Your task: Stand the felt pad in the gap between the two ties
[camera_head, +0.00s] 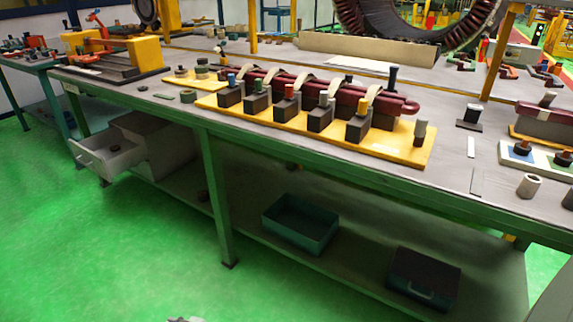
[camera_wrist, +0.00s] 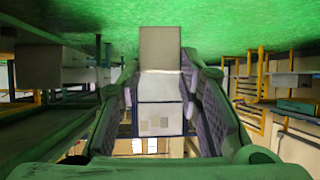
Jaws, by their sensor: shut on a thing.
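In the wrist view, my gripper (camera_wrist: 161,78) has its green fingers with dark ridged pads on both sides of a flat grey piece (camera_wrist: 160,48), which looks like the felt pad. It is shut on this piece, which sticks out past the fingertips. In the head view, a dark red coil bar (camera_head: 408,107) lies along a yellow base (camera_head: 405,152) on the bench. Pale ties (camera_head: 335,88) cross over the bar at several places, with gaps between them; another tie (camera_head: 301,83) is to the left. Which two ties bound the gap I cannot tell. My gripper is not clearly visible in the head view.
Several dark blocks with coloured knobs (camera_head: 357,131) stand along the base's front. A grey peg (camera_head: 420,133) stands at its right end. An open drawer (camera_head: 110,155) juts out below the bench.

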